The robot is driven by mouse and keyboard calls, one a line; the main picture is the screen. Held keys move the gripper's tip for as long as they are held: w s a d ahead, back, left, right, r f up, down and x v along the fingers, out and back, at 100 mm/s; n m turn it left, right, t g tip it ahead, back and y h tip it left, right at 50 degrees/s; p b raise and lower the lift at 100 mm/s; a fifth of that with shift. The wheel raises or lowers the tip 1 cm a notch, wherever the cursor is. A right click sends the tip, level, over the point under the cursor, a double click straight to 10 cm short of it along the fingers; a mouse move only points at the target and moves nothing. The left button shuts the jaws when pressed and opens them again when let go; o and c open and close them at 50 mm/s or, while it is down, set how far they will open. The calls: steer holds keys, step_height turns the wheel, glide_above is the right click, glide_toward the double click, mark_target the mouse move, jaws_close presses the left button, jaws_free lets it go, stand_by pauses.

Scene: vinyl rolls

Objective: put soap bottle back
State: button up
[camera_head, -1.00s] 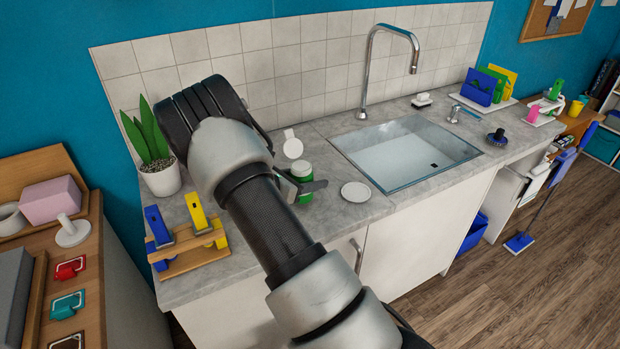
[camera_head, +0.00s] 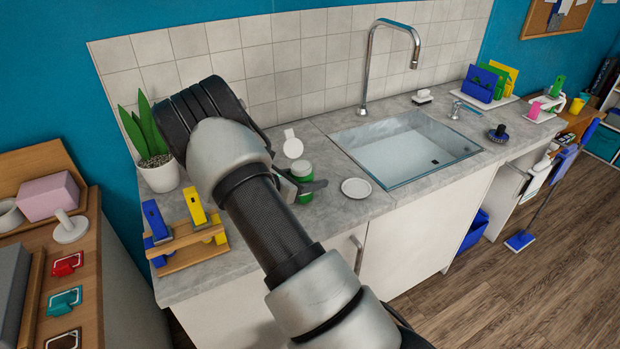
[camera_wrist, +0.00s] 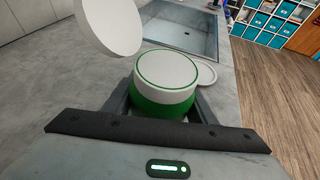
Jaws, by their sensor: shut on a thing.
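A squat green container (camera_head: 304,195) with a pale white-grey top stands on the grey counter left of the sink. I take it for the soap bottle, but no label is readable. My gripper (camera_wrist: 162,108) is shut on it, with a dark finger on each side of its green body in the wrist view. The container (camera_wrist: 166,72) looks upright there, its round top facing the camera. In the head view my arm hides most of the gripper; one finger shows at the container's right side.
A white disc (camera_head: 293,147) stands up just behind the container; a white saucer (camera_head: 356,188) lies right of it. The sink (camera_head: 405,152) is further right. A wooden rack (camera_head: 188,240) with blue and yellow pieces and a potted plant (camera_head: 158,172) are left.

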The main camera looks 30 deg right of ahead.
steer(key=shift+f, duration=0.1)
stand_by(0.4)
steer(key=o, duration=2.5)
